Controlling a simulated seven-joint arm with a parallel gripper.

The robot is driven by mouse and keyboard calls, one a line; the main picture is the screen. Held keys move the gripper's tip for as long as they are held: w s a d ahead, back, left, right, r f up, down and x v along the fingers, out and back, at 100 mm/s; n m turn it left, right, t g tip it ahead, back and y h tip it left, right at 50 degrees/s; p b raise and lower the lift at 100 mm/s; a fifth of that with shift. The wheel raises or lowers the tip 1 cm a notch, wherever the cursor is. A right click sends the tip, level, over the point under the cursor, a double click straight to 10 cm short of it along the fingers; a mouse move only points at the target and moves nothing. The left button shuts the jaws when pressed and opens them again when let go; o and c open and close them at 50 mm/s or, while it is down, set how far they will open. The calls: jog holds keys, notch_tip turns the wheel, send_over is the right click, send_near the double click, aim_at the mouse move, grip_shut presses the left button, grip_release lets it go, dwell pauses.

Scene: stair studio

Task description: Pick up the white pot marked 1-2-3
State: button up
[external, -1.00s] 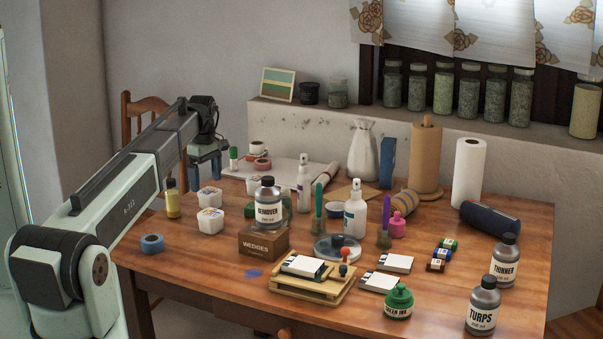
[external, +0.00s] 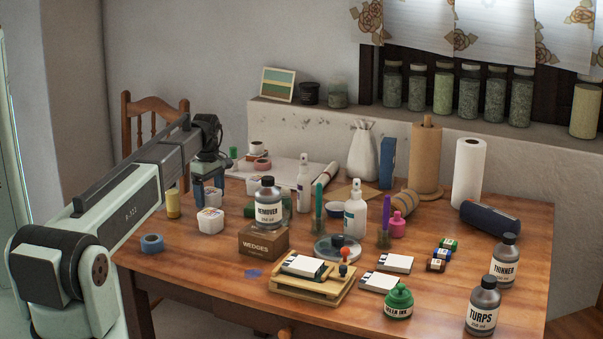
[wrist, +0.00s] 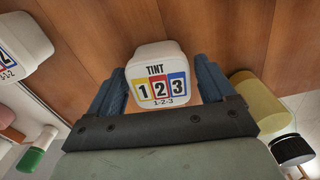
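The white pot marked 1-2-3 (wrist: 157,76) shows in the wrist view with its TINT label of yellow, red and blue panels. It sits upright between the two blue fingers of my gripper (wrist: 160,80). My gripper is open, with a finger on each side of the pot; I cannot tell whether either touches it.
Another white pot (wrist: 22,45), its label cut off, lies left in the wrist view. A green-capped item (wrist: 35,155) is at lower left. The REMOVER bottle (external: 268,207) stands on the WEDGES box (external: 264,243).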

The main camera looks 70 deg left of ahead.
jog(key=c, duration=0.9)
